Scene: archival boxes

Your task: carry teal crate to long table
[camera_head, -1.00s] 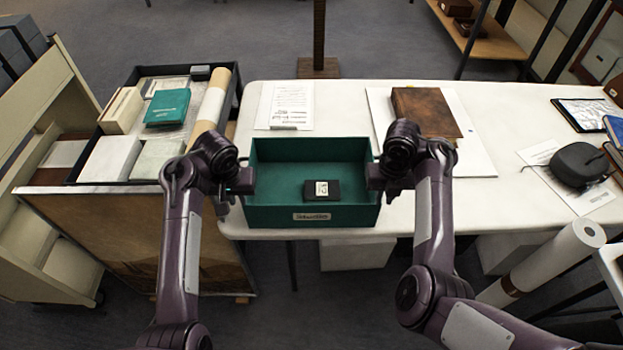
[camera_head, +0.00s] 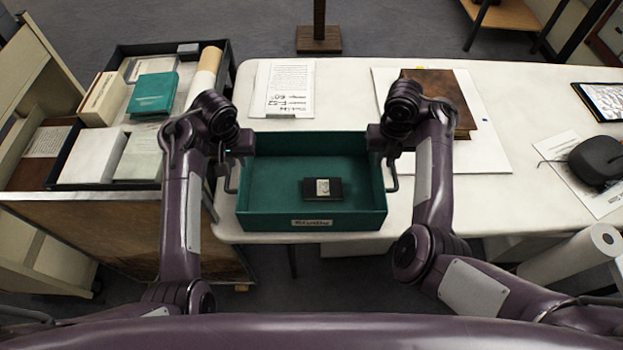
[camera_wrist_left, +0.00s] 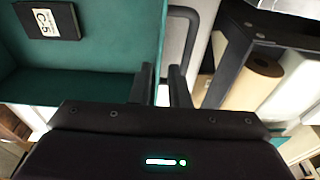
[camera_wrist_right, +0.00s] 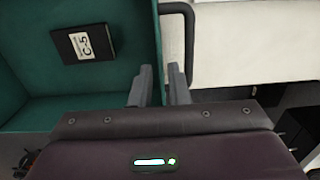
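The teal crate (camera_head: 312,221), open-topped and labelled in front, stands upright on the long table (camera_head: 540,100), close to its front edge. A small dark box (camera_head: 322,188) lies inside it. My left gripper (camera_head: 244,146) is at the crate's left side and my right gripper (camera_head: 376,142) at its right side, both toward the back. In the left wrist view the fingers (camera_wrist_left: 161,70) are apart, one on each side of the wall line. In the right wrist view the fingers (camera_wrist_right: 160,72) are also apart, with a gap beside the wall. Black side handles (camera_head: 391,178) show clear of the fingers.
A cart (camera_head: 228,80) with boxes and a teal folder (camera_head: 153,93) stands at the left, close to my left arm. Printed sheets (camera_head: 284,88) and a brown book (camera_head: 440,84) lie behind the crate. A dark case (camera_head: 597,160) is at the right. Table between book and case is clear.

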